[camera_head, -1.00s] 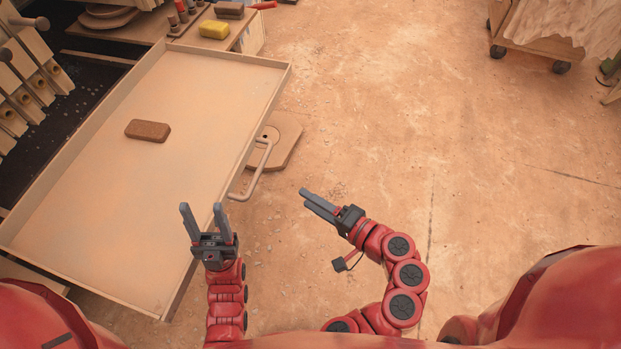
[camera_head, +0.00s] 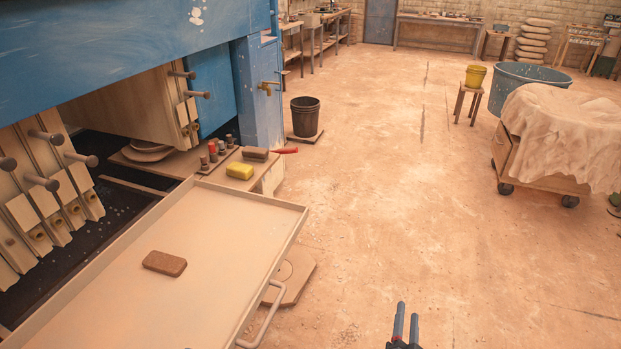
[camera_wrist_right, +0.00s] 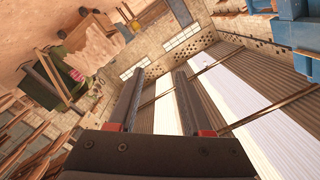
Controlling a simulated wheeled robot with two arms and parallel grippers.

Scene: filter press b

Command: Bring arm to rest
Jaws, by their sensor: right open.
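My right gripper (camera_head: 405,325) shows at the bottom edge of the head view, over bare floor to the right of the tray. Its two grey fingers point up and away from me. In the right wrist view the gripper (camera_wrist_right: 158,100) has its fingers apart with nothing between them, and the camera looks toward the roof and walls. My left gripper is not in the head view. A brown brick-like block (camera_head: 165,263) lies on the pale tray (camera_head: 245,200), which has a handle (camera_head: 270,318) on its right side.
The blue press (camera_head: 150,40) with its plates stands at the left. A yellow sponge (camera_head: 240,171) lies on a small bench beyond the tray. A black bucket (camera_head: 305,116), a covered cart (camera_head: 560,140) and a stool with a yellow bucket (camera_head: 475,76) stand farther off. The middle floor is clear.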

